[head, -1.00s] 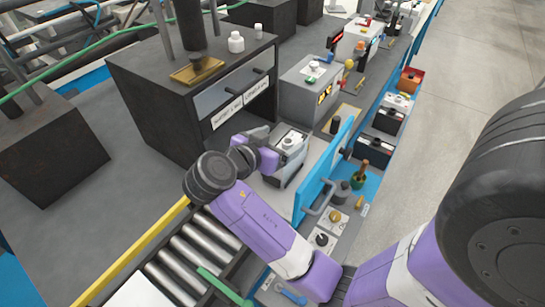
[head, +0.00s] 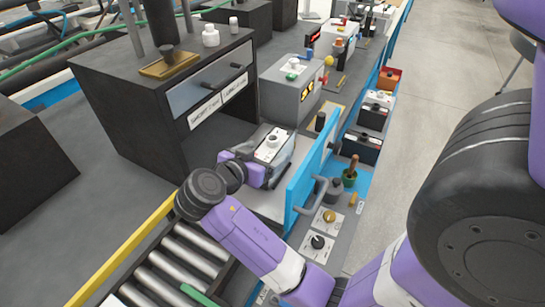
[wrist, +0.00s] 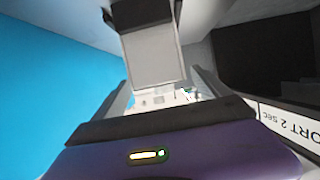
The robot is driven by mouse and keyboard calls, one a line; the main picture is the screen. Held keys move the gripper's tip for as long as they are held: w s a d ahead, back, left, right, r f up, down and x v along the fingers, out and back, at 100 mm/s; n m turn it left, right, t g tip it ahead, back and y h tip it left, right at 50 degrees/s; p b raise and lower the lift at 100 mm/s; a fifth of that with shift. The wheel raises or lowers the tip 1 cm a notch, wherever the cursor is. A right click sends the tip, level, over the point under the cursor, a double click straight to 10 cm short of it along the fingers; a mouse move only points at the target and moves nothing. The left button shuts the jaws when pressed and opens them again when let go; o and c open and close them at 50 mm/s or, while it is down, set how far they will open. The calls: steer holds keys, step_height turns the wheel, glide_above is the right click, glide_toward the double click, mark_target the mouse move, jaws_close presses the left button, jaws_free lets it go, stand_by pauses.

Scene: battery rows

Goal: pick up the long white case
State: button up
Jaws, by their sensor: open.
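In the wrist view my open gripper (wrist: 160,100) has a pale grey box with a dark end (wrist: 155,55) straight ahead, in line with the gap between the fingers. Whether the fingers touch it is not clear. The far part of the box is hidden.
The black cabinet (head: 130,125) with a labelled front stands close on the left. A blue upright panel (head: 310,170) stands close on the right. A grey box with a yellow display (head: 290,88) is behind. Rollers (head: 175,262) with a yellow rail lie in front.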

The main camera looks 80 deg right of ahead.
mark_target(269, 149)
steer(key=p+x, duration=0.1)
steer(key=x, duration=0.4)
steer(key=shift+d+r, duration=0.15)
steer(key=c, duration=1.8)
steer(key=shift+c, duration=0.3)
steer(key=shift+r, duration=0.15)
